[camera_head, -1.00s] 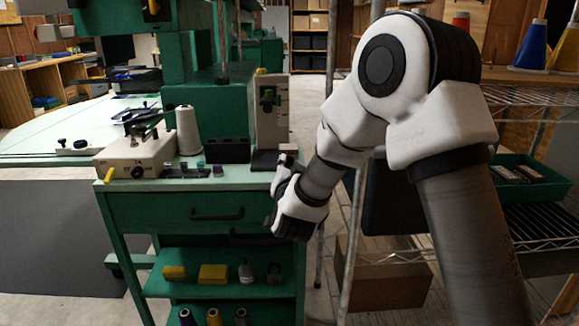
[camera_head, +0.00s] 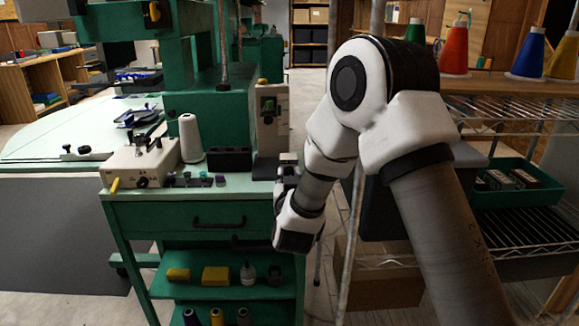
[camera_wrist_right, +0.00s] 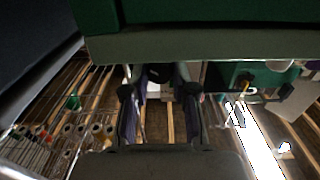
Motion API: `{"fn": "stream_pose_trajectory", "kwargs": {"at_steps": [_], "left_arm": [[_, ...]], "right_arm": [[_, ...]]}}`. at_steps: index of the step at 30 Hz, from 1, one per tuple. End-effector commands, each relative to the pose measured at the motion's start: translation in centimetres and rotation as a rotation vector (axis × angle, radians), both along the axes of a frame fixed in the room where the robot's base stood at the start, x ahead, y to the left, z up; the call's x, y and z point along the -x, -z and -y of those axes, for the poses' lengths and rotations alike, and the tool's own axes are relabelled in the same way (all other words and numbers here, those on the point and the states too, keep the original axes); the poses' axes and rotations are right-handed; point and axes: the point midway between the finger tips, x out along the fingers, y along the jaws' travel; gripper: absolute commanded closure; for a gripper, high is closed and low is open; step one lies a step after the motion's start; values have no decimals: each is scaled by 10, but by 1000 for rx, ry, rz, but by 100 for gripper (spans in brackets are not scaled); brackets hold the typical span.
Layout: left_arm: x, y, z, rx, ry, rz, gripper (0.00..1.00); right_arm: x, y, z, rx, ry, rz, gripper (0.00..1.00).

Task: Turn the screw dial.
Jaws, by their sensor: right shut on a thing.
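A dark round knob (camera_wrist_right: 160,72), which looks like the screw dial, sits between the fingertips of my right gripper (camera_wrist_right: 160,92) in the wrist view. The two dark fingers are closed on its sides. In the head view my right gripper (camera_head: 287,178) is at the bench's right front corner, just below an upright grey unit (camera_head: 270,135). My own wrist and the gripper hide the knob there, so its turn angle cannot be read. My left gripper is not in view.
The green bench (camera_head: 160,203) carries a white control box (camera_head: 142,165) and a white thread cone (camera_head: 190,138). A wire rack (camera_head: 530,120) with coloured cones and a green tray (camera_head: 515,198) stands close on the right. A thin metal post (camera_head: 352,240) is beside my arm.

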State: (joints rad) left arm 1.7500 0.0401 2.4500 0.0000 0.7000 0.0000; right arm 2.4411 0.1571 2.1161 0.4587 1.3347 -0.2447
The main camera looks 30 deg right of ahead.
Motion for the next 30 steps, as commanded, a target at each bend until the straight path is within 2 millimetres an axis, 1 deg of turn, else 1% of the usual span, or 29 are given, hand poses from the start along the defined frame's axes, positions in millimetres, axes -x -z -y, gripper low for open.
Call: {"fn": "stream_pose_trajectory", "kwargs": {"at_steps": [1, 15, 21, 30], "left_arm": [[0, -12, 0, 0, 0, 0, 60], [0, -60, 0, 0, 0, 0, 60], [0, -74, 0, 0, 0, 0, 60], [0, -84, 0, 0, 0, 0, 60]], "right_arm": [[0, -6, 0, 36, 0, -23, 100], [-1, -5, -1, 409, -1, -250, 100], [-1, -4, -1, 531, 0, -322, 100], [-1, -2, -1, 630, 0, -383, 100]]}}
